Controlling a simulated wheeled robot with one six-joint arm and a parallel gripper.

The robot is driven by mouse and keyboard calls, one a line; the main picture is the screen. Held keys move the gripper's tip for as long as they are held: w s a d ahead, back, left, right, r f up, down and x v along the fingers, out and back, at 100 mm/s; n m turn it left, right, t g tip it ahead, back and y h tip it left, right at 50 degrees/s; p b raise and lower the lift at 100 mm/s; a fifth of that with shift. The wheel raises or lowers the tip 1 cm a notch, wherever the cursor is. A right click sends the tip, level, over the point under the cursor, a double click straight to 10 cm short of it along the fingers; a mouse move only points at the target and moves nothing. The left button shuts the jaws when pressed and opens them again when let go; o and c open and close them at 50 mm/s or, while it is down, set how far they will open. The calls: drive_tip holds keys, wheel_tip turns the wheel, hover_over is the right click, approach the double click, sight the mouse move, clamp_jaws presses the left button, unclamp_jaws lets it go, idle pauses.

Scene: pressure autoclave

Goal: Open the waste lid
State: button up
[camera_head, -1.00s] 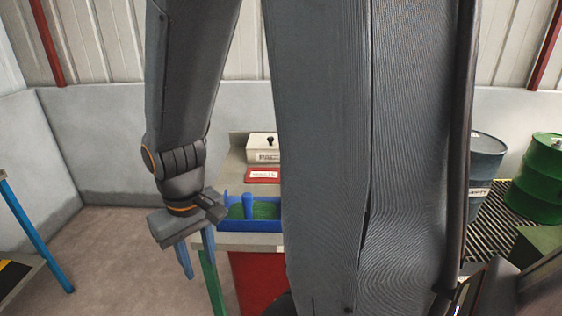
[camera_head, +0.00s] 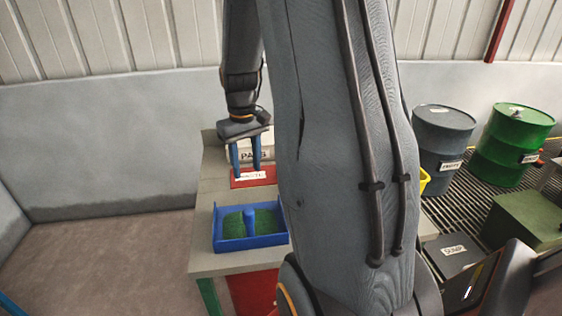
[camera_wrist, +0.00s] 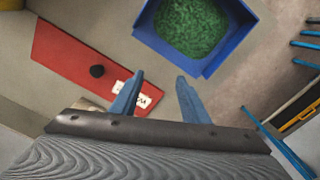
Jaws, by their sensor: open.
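The waste lid (camera_head: 268,178) is a flat red panel with a white label, lying on the bench top; in the head view my gripper and arm partly cover it. In the wrist view the lid (camera_wrist: 62,62) is at the left, with a black round knob (camera_wrist: 97,71) and the label near its right end. My gripper (camera_head: 247,170) points down over the lid area with its two blue fingers apart and nothing between them. In the wrist view my gripper (camera_wrist: 160,78) is to the right of the knob, clear of it.
A blue tray (camera_head: 252,242) with green contents and a blue post sits on the bench in front of the lid. A pale box labelled PADS (camera_head: 262,154) stands behind it. A grey drum (camera_head: 440,145) and green drum (camera_head: 510,150) stand at the right. Floor at left is clear.

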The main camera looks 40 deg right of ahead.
drive_tip(key=p, duration=0.1)
hover_over(279, 170)
drive_tip(key=shift+d+m, duration=0.1)
drive_tip(key=shift+m, duration=0.2)
drive_tip(key=shift+d+f, duration=0.2)
drive_tip(key=shift+f, duration=0.15)
drive_tip(key=shift+f+p, duration=0.85)
drive_tip(key=shift+f, duration=2.75)
drive_tip(key=shift+a, duration=0.1)
clamp_jaws()
